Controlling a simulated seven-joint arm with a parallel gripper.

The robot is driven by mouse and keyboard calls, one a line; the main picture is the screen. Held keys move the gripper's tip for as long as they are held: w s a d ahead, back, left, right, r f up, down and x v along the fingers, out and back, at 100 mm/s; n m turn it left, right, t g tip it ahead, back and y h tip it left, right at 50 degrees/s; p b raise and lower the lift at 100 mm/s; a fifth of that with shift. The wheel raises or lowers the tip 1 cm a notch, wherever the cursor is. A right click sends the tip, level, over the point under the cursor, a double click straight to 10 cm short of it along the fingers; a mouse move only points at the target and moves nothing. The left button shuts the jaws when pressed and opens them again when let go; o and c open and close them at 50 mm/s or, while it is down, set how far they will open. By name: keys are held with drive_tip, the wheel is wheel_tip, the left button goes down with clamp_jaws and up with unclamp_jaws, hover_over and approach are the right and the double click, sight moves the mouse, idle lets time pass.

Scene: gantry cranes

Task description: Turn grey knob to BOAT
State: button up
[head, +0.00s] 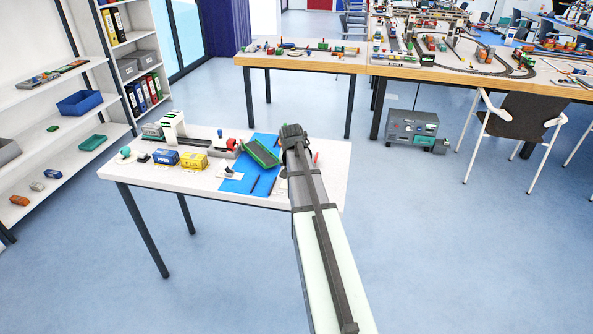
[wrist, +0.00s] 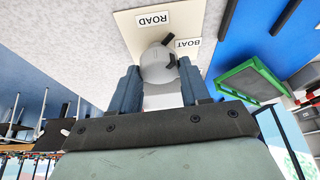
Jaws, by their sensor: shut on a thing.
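The grey knob (wrist: 157,66) sits on a cream plate (wrist: 128,32) in the wrist view. The plate carries a ROAD label (wrist: 153,20) and a BOAT label (wrist: 188,43). A dark pointer (wrist: 169,40) at the knob's edge points between the two labels, close to the BOAT label's left end. My gripper (wrist: 160,70) is shut on the knob, with one blue-grey finger on each side. In the head view my gripper (head: 293,138) is over the right part of the white table, and the knob is hidden there.
The white table (head: 135,173) also bears a blue mat (head: 236,182) with a green tray (head: 262,152), a blue box (head: 166,157), a yellow box (head: 194,160) and a small white crane (head: 172,128). Shelves stand at left. Another table (head: 300,60) with toy trains stands behind.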

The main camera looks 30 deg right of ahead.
drive_tip(key=m, duration=0.2)
drive_tip(key=m+g+h, duration=0.1)
drive_tip(key=m, duration=0.2)
drive_tip(key=shift+w+a+m+g, duration=0.1)
drive_tip(key=shift+w+m+g, duration=0.2)
drive_tip(key=shift+g, duration=0.1)
drive_tip(key=shift+m+g, duration=0.8)
drive_tip(key=shift+m, duration=1.1)
drive_tip(key=o, duration=1.1)
drive_tip(key=shift+c, duration=0.2)
drive_tip(key=v, duration=1.3)
drive_tip(key=shift+a+r, duration=0.25)
drive_tip(key=shift+a, duration=0.2)
